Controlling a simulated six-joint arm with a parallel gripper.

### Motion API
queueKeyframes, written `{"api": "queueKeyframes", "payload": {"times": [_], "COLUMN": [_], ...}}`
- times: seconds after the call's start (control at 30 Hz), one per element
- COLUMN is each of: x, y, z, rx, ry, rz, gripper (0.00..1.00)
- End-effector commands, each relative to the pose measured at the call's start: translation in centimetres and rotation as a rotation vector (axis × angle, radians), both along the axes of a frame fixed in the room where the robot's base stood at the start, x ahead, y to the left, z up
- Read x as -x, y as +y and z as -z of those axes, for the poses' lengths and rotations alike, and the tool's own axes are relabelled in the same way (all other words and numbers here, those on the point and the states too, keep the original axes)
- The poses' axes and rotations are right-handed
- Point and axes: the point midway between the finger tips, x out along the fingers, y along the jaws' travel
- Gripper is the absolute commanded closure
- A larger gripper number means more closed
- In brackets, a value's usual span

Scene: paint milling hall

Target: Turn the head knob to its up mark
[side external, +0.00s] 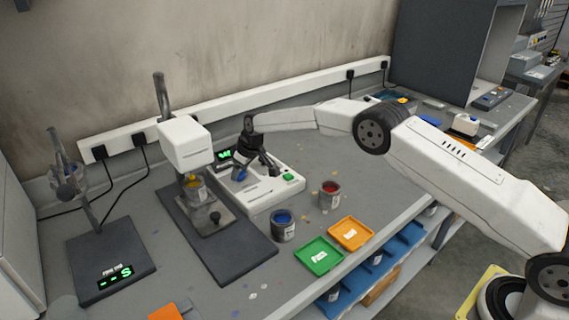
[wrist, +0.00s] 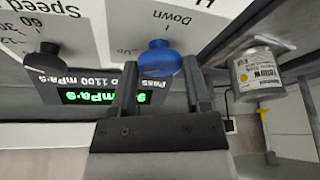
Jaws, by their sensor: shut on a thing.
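The head knob (wrist: 160,60) is blue and sits on a white panel printed with "Down" and "Up" marks, which appear inverted in the wrist view. My gripper (wrist: 160,75) has one finger on each side of the knob and is shut on it. Which mark the knob points to cannot be told. In the side view my gripper (side external: 246,170) reaches down to the console (side external: 262,190), and a bit of the blue knob (side external: 240,173) shows beside the fingers.
A black speed knob (wrist: 49,52) and a green-lit display (wrist: 100,97) are beside the head knob. A tin labelled yellow (wrist: 257,72) stands under the white mixer head (side external: 184,140). Blue (side external: 283,226) and red (side external: 330,194) tins and green (side external: 318,257) and orange (side external: 350,234) trays are in front.

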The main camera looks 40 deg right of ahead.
Motion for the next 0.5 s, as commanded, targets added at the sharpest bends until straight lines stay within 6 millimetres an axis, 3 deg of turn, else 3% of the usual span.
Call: {"api": "queueKeyframes", "payload": {"times": [0.03,0.07,0.17,0.5], "x": [-0.05,-0.05,-0.04,-0.01], "y": [-0.01,-0.01,-0.01,-0.01], "z": [-0.08,-0.08,-0.08,-0.07], "rx": [0.002,0.002,0.002,0.001], "ry": [-0.003,-0.003,-0.002,-0.001], "rz": [-0.002,-0.002,-0.001,-0.001], "gripper": [0.98,0.36,0.04,0.04]}}
